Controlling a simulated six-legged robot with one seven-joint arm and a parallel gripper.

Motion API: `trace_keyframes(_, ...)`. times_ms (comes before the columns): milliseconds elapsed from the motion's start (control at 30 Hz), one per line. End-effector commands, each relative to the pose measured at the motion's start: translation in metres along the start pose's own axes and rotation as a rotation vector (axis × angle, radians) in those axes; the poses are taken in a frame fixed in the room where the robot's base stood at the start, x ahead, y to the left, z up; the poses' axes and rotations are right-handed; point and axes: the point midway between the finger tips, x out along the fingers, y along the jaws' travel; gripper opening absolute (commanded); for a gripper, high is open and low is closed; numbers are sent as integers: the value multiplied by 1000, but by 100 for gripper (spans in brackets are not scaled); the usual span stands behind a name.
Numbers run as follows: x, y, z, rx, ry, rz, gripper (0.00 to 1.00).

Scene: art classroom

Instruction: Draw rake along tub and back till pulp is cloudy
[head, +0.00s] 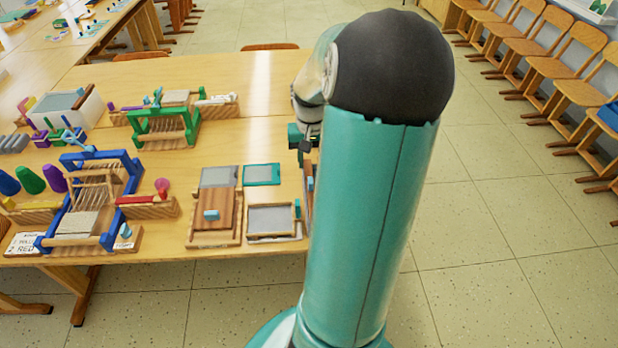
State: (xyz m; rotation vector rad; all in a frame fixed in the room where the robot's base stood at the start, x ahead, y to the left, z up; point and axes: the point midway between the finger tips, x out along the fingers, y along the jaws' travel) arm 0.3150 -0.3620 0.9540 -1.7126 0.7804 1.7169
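No rake can be told for certain. My gripper (307,145) is at the table's right side, to the right of the tub and well apart from it. My own arm hides much of it, and I cannot see whether its fingers are open or hold anything. Just below it, a wooden-edged thing (308,190) is mostly hidden behind my arm.
A blue loom (105,165) and a green loom (165,135) stand on the table (240,75). Framed trays (272,221) and a wooden board (228,200) lie near its front edge. Chairs (555,65) line the right; the floor between is free.

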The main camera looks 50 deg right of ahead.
Motion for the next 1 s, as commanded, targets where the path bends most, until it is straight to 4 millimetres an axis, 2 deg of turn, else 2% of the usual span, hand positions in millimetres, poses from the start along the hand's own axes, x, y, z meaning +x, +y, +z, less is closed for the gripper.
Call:
trace_keyframes(200, 44, -2, 1, -2, -4, -2, 35)
trace_keyframes(333, 62, -3, 1, -5, -1, -1, 35)
trace_keyframes(500, 73, -4, 1, -5, 0, -1, 35)
trace_keyframes(767, 74, -3, 1, -4, 1, 0, 35)
trace_keyframes(933, 74, -3, 1, -4, 1, 0, 1)
trace_keyframes(1000, 74, -3, 1, -4, 1, 0, 0)
